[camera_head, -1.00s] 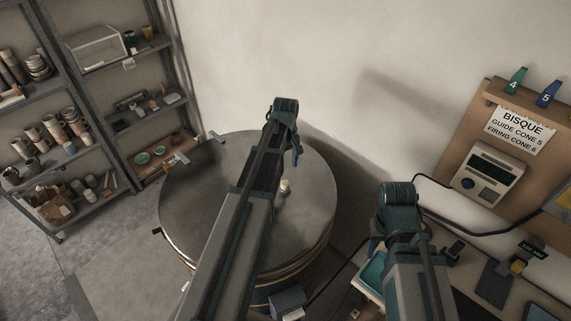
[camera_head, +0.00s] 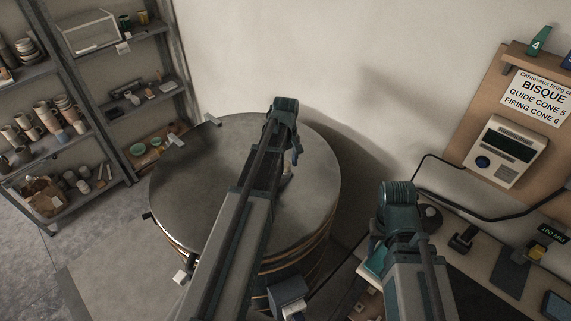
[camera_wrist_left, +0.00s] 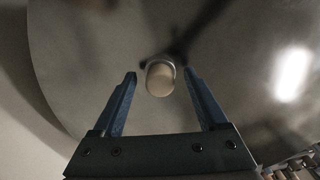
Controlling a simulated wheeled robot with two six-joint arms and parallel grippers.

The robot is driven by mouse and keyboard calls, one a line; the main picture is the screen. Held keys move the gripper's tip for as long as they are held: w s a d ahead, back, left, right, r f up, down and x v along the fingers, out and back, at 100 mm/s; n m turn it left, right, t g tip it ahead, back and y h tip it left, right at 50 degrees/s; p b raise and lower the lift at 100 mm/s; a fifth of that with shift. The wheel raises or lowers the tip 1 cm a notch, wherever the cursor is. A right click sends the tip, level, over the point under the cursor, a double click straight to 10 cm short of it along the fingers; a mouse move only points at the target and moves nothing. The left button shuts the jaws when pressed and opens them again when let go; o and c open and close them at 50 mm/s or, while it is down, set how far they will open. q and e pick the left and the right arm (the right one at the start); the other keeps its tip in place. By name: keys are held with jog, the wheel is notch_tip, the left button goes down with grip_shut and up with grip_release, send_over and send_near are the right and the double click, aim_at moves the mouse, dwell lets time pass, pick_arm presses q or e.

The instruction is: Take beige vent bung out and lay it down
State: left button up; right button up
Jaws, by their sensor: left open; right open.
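The beige vent bung (camera_head: 287,169) stands in the round grey metal lid (camera_head: 205,175) of the kiln, partly hidden by my left arm in the head view.
Shelves (camera_head: 60,150) with pots stand at the left. A bench at the right carries a teal tray (camera_head: 376,262) and a small black device (camera_head: 463,238). A controller (camera_head: 504,150) hangs on the board behind it. The lid's left part is clear.

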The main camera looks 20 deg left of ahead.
pick_arm(q)
grip_shut()
dwell(0.5)
